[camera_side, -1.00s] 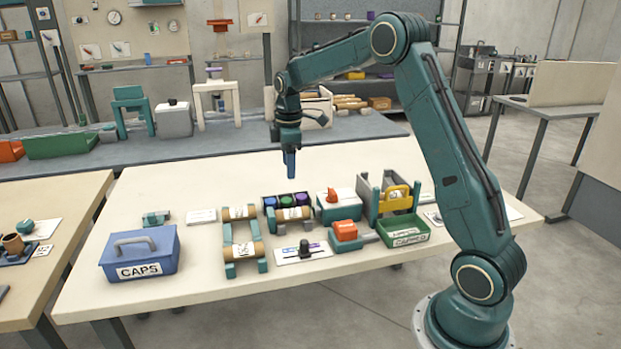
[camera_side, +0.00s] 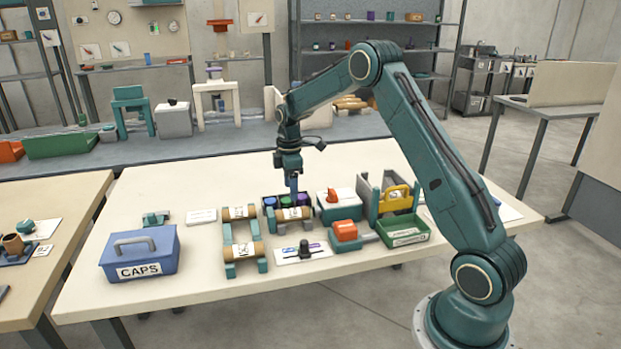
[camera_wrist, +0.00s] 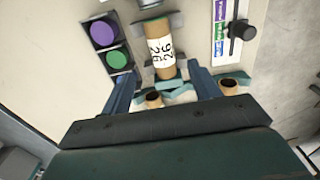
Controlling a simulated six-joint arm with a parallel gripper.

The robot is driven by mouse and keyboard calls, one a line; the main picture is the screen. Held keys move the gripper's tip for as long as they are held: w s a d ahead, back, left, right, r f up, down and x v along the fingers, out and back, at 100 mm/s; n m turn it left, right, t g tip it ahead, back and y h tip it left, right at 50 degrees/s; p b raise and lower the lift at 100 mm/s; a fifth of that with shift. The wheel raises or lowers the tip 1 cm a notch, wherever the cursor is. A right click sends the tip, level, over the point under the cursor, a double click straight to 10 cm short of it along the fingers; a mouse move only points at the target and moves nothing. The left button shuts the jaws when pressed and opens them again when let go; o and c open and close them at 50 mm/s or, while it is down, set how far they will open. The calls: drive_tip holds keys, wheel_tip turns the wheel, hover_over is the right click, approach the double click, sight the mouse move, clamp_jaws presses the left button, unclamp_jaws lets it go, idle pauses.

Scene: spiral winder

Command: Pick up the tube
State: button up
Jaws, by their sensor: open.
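A brown cardboard tube (camera_side: 293,214) with a white label lies level on a small grey cradle. It is in front of a box of coloured round parts. In the wrist view the labelled tube (camera_wrist: 165,60) shows near the centre, its far end on a grey support. My gripper (camera_side: 293,194) points down just above and behind this tube in the side view. In the wrist view my open gripper (camera_wrist: 165,72) has one blue finger on each side of the tube's line. The jaws are empty. I cannot tell whether they touch the tube.
Two more tubes lie in a teal rack (camera_side: 231,270) at left. The box of coloured parts (camera_side: 269,202) is close to the fingers. A slider panel (camera_side: 290,258) lies in front. A blue CAPS box (camera_side: 138,253) stands at left, a green tray (camera_side: 403,231) at right.

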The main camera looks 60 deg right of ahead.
sight(292, 210)
drive_tip(key=shift+f, duration=1.85)
drive_tip(key=shift+s+a+f, duration=0.1)
drive_tip(key=shift+s+f, duration=0.05)
drive_tip(key=shift+f, duration=2.45)
drive_tip(key=c, duration=1.1)
drive_tip(key=shift+r, duration=0.2)
wheel_tip(292, 210, up, 20)
drive_tip(key=shift+f, duration=0.15)
